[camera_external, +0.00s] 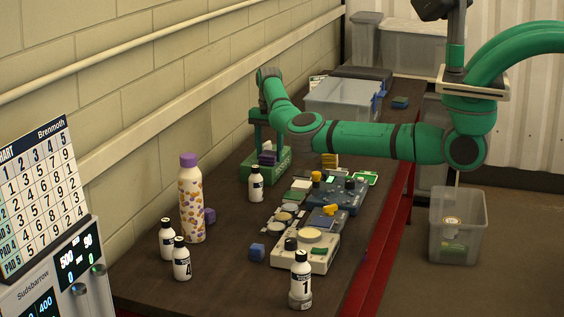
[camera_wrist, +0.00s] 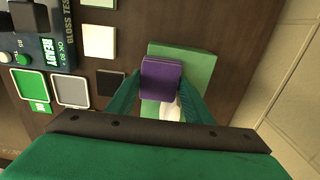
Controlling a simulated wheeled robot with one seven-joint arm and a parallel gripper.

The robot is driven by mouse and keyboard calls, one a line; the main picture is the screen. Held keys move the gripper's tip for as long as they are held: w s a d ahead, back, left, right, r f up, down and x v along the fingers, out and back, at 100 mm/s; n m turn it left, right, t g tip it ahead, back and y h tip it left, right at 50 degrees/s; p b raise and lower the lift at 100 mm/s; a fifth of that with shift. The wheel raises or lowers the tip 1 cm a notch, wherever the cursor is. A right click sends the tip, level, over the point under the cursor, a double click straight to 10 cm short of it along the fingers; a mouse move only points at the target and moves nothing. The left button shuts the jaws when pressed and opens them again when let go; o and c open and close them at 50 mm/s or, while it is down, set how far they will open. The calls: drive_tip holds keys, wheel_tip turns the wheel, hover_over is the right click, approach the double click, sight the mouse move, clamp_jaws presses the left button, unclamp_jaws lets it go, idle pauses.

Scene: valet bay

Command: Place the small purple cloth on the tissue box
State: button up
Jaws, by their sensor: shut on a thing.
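The small purple cloth (camera_wrist: 161,80), a folded block, is held between the two green fingers of my gripper (camera_wrist: 160,92). It also shows in the external view (camera_external: 267,158). The green tissue box (camera_wrist: 184,62) lies directly below the cloth in the wrist view, with white tissue (camera_wrist: 171,110) showing beside it. In the external view the tissue box (camera_external: 276,172) stands near the wall, under my gripper (camera_external: 261,150). The cloth is over or on the box top; I cannot tell if they touch.
A white-and-black bottle (camera_external: 256,185) stands just in front of the box. A gloss tester (camera_external: 345,198) and sample pads lie to the right. A clear bin (camera_external: 338,100) is behind.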

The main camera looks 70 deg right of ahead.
sight(269, 153)
drive_tip(key=shift+f, duration=0.15)
drive_tip(key=o, duration=1)
drive_tip(key=shift+o, duration=0.2)
wheel_tip(269, 153, up, 12)
drive_tip(key=shift+r, duration=0.2)
